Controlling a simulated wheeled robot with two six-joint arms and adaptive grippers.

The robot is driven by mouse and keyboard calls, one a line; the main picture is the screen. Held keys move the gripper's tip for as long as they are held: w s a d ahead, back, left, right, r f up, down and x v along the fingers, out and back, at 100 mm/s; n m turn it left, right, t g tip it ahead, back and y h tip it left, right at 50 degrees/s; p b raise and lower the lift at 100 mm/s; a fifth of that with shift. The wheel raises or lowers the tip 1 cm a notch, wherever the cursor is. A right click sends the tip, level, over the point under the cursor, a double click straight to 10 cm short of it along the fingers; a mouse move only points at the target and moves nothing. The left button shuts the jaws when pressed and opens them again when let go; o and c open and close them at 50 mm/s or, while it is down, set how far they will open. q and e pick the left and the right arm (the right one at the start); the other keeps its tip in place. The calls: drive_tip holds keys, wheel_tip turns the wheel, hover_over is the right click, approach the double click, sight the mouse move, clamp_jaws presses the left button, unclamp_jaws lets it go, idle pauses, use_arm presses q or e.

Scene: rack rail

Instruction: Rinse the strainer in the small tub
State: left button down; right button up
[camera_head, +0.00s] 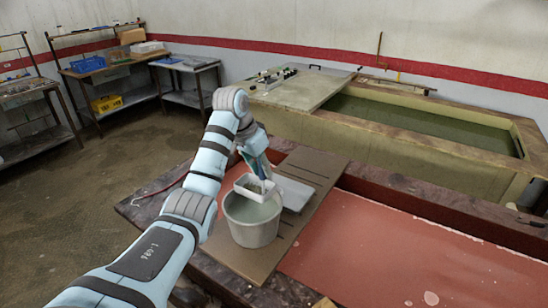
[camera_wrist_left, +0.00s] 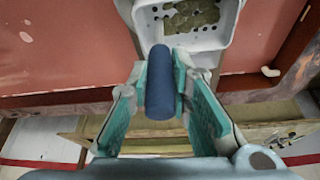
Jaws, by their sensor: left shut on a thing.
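The small tub (camera_head: 252,232) is a round grey-white bucket on a brown board. The strainer (camera_head: 250,192) is a white box-shaped basket at or just above the tub's rim; I cannot tell whether it touches. In the left wrist view the strainer (camera_wrist_left: 228,27) shows its holes and a greenish-brown mass (camera_wrist_left: 197,22) inside. My left gripper (camera_head: 263,172) is above the tub, shut on the strainer's blue handle (camera_wrist_left: 160,88), which sits between its teal fingers. My right gripper is not in view.
A white tray (camera_head: 292,194) lies beside the tub on the brown board (camera_head: 318,168). The red tabletop (camera_head: 370,245) to the right is largely clear. A large water-filled tank (camera_head: 485,172) stands behind. Shelves with blue (camera_head: 88,64) and yellow (camera_head: 107,104) bins stand far left.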

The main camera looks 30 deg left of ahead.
sight(260, 194)
use_arm(q)
drive_tip(key=shift+w+f, duration=0.1)
drive_tip(key=shift+w, duration=0.15)
drive_tip(key=shift+s+f, duration=0.1)
drive_tip(key=shift+f, duration=0.1)
drive_tip(key=s+f, duration=0.3)
drive_tip(key=shift+s+f+b, duration=0.2)
drive_tip(key=shift+b, duration=0.15)
drive_tip(key=b+x, duration=0.1)
drive_tip(key=x, duration=0.5)
drive_tip(key=shift+a, duration=0.1)
drive_tip(key=shift+f, duration=0.2)
drive_tip(key=shift+s, duration=0.45)
drive_tip(key=shift+w, duration=0.2)
drive_tip(key=shift+r+p, duration=0.65)
drive_tip(key=shift+p, duration=0.35)
drive_tip(key=shift+s+f, duration=0.15)
drive_tip(key=shift+f, duration=0.85)
drive_tip(key=shift+r, duration=0.4)
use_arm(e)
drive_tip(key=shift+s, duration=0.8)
